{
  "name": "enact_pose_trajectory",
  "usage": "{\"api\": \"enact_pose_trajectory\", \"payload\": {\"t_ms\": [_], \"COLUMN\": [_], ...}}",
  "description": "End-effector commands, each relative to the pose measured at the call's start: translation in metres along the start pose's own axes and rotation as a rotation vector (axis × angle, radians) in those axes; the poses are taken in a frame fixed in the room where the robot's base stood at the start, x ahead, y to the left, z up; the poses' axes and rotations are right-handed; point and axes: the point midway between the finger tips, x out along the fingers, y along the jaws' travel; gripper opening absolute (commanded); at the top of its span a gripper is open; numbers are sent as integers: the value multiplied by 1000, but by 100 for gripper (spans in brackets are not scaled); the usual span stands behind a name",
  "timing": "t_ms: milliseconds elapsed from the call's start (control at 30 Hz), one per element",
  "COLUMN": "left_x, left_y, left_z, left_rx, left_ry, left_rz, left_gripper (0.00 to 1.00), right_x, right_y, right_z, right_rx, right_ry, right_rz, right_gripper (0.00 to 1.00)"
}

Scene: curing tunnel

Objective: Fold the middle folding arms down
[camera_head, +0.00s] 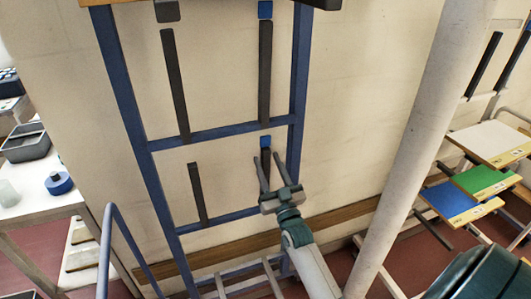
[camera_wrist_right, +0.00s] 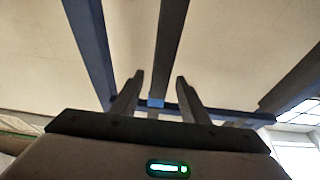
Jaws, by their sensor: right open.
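A blue rack frame (camera_head: 120,80) stands against a pale wall and carries dark folding arms. Two longer arms, left (camera_head: 175,85) and right (camera_head: 265,70), stand upright above the crossbar (camera_head: 220,133). Below it are a shorter left arm (camera_head: 197,193) and a right arm with a blue end (camera_head: 265,142). My right gripper (camera_head: 267,158) is open, its fingers pointing up around the lower right arm; contact cannot be told. In the right wrist view, a dark bar (camera_wrist_right: 172,35) and a blue end (camera_wrist_right: 155,103) appear between its fingers (camera_wrist_right: 160,78). My left gripper is not in view.
A thick pale post (camera_head: 415,130) slants up right of my right arm. Beyond it a rack holds blue (camera_head: 447,199), green (camera_head: 482,180) and white boards. A table with a grey bin (camera_head: 25,143) and a blue roll (camera_head: 58,183) is at the left.

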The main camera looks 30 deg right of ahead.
Motion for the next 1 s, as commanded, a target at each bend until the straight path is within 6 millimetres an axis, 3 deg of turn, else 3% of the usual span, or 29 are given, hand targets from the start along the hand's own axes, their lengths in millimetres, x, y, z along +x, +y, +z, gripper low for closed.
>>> {"api": "enact_pose_trajectory", "payload": {"t_ms": [200,600,767,1000], "left_x": [-9,-9,-9,-8], "left_y": [0,0,0,0], "left_z": [-1,-1,0,0], "left_rx": [0,0,0,0], "left_ry": [0,0,0,0], "left_rz": [0,0,0,0], "left_gripper": [0,0,0,0], "right_x": [22,26,26,26], "right_y": [0,0,0,0], "right_z": [0,1,0,1], "right_rx": [0,0,0,0], "right_ry": [-1,-1,0,1], "right_rz": [0,0,0,0], "right_gripper": [41,41,2,0]}}
